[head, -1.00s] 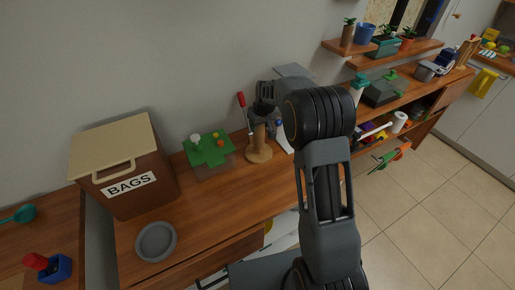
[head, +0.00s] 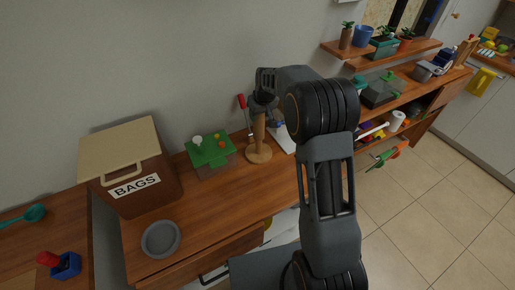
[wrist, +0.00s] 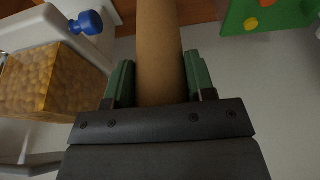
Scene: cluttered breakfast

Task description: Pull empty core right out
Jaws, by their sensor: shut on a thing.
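The empty core is a plain brown cardboard tube (head: 259,130), upright above a round wooden base (head: 258,156) on the counter. In the wrist view the core (wrist: 160,45) runs up from between the green fingers. My gripper (head: 262,99) is at the upper part of the core in the head view, and the fingers (wrist: 158,90) are shut on it from both sides. The lower end of the core meets the base area; I cannot tell whether it is clear of it.
A red-handled tool (head: 241,102) stands close left of the core. A green-topped block (head: 209,150) is further left, beside the BAGS box (head: 130,175). A dispenser with amber contents (wrist: 50,80) and a blue knob (wrist: 86,22) is close by. The counter's front is mostly clear, except a grey plate (head: 160,239).

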